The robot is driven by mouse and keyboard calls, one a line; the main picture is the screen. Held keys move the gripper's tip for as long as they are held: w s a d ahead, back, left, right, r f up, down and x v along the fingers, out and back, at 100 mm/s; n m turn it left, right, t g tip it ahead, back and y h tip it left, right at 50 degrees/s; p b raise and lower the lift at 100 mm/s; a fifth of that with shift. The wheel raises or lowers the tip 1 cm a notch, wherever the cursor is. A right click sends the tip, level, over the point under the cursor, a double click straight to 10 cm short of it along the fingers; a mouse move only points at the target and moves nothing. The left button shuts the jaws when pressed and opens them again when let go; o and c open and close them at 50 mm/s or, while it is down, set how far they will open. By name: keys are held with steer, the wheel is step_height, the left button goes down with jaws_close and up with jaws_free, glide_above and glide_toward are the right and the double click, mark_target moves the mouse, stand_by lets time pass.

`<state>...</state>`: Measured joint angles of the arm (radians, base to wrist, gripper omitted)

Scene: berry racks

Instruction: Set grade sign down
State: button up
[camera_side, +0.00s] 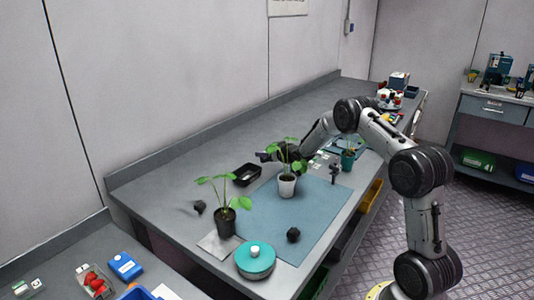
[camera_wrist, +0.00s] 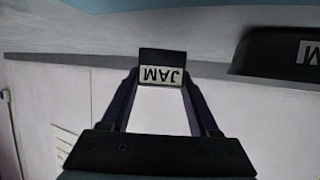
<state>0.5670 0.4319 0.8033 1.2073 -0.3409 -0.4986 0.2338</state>
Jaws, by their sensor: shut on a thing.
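The grade sign (camera_wrist: 163,68) is a small dark block with a white label that reads JAM, upside down in the wrist view. My gripper (camera_wrist: 160,78) is shut on it, with one finger on each side. In the side view my gripper (camera_side: 268,156) is low over the bench, behind the plant in the white pot, and leaves hide part of it. Whether the sign touches the bench I cannot tell.
A black tray (camera_side: 247,174) is just in front of my gripper; a labelled black tray edge (camera_wrist: 285,52) shows in the wrist view. A plant in a white pot (camera_side: 287,187) stands on the blue mat (camera_side: 310,212). Another potted plant (camera_side: 225,222) and a teal round container (camera_side: 255,264) are nearer.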

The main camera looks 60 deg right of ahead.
steer(key=shift+f, duration=0.55)
steer(key=o, duration=1.3)
